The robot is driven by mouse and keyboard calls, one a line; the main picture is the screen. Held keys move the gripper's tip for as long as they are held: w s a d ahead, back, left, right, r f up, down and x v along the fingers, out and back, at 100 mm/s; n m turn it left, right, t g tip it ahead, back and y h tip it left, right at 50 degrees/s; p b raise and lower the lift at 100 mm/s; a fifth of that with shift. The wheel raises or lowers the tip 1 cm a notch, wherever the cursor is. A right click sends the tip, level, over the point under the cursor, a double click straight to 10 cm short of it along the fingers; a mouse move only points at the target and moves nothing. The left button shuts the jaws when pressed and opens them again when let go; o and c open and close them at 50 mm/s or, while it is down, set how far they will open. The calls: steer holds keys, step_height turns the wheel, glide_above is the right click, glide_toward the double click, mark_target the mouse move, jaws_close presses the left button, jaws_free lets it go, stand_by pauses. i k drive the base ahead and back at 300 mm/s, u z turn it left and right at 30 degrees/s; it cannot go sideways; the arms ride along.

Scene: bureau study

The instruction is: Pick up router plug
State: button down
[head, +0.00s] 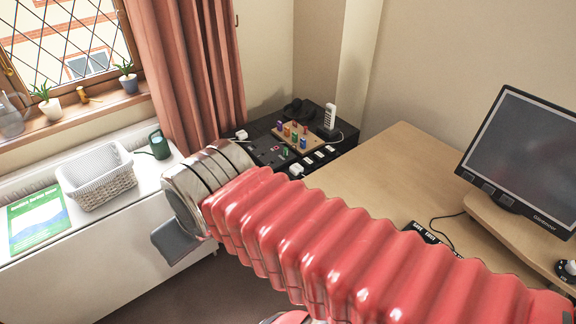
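Two small white plug-like pieces are on the black-topped surface (262,150) in the corner: one (241,134) at its left edge, one (296,169) near its front. I cannot tell which is the router plug. My red ribbed arm crosses the lower right and middle of the head view, ending in a silver collar. A grey part of my gripper (176,240) shows below the collar, in front of the white radiator cover. It is apart from both white pieces. The rest of my gripper is hidden, so its opening does not show.
A pegboard with coloured pieces (296,137) and a white phone handset (330,116) stand on the black surface. A wooden desk with a monitor (524,160) is at right.

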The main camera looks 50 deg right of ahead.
mark_target(296, 169)
steer(key=i, duration=1.05)
steer(key=z, duration=2.3)
steer(key=i, duration=0.5)
